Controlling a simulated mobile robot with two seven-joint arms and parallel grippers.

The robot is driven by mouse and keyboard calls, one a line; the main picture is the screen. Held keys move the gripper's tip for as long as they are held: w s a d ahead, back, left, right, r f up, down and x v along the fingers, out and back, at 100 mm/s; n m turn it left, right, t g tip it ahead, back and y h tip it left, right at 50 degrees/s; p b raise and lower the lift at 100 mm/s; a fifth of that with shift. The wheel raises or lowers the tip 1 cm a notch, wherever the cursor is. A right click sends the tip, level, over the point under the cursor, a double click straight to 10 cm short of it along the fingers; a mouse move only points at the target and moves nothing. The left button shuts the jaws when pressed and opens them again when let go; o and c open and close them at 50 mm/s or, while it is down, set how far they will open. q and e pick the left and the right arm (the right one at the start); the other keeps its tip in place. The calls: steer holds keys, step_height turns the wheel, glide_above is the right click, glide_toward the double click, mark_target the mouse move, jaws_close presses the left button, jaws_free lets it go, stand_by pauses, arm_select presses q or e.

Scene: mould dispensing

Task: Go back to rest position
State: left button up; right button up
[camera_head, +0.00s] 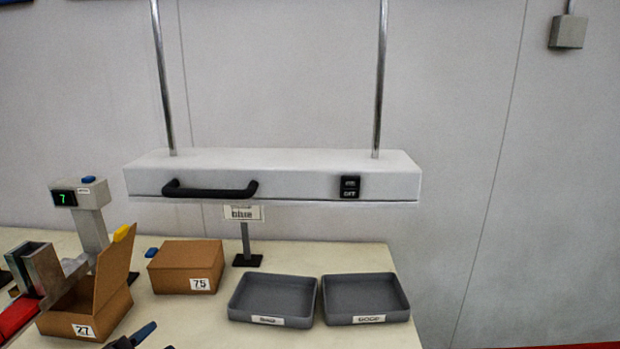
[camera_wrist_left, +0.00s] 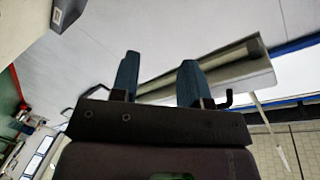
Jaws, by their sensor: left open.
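My left gripper (camera_head: 132,338) shows only in part at the bottom left edge of the head view, as dark blue fingers over the table's near side. In the left wrist view my left gripper (camera_wrist_left: 157,74) is open, with its two blue fingers apart and nothing between them. A pale beam-like part lies beyond the fingers there. My right gripper is in neither view.
An open box labelled 27 (camera_head: 70,318) stands close to my left gripper. A closed box labelled 75 (camera_head: 186,268) and two grey trays (camera_head: 272,278) (camera_head: 366,279) lie to its right. A white hood (camera_head: 280,176) hangs above; a display post (camera_head: 92,225) stands left.

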arm_select(q)
steer(key=s+f+n+y, duration=0.1)
steer(key=s+f+n, duration=0.1)
steer(key=f, duration=0.3)
steer(key=s+a+f+n+g, duration=0.1)
steer(key=s+f+n, duration=0.1)
steer(key=f, duration=0.3)
steer(key=s+a+f+n+g+y, duration=0.1)
steer(key=s+f+n, duration=0.1)
steer(key=f, duration=0.3)
steer(key=shift+s+n+y, duration=0.3)
steer(key=shift+s+n, duration=0.1)
steer(key=shift+s, duration=0.2)
steer(key=s+f+n+g+y, duration=0.1)
steer(key=s+f+n+g, duration=0.2)
steer(key=s+f, duration=0.7)
steer(key=f+n, duration=0.1)
steer(key=n, duration=0.1)
steer(key=shift+s+d+f+n+y, duration=0.15)
steer(key=shift+s+f+n+y, duration=0.1)
steer(key=shift+s+n+y, duration=0.1)
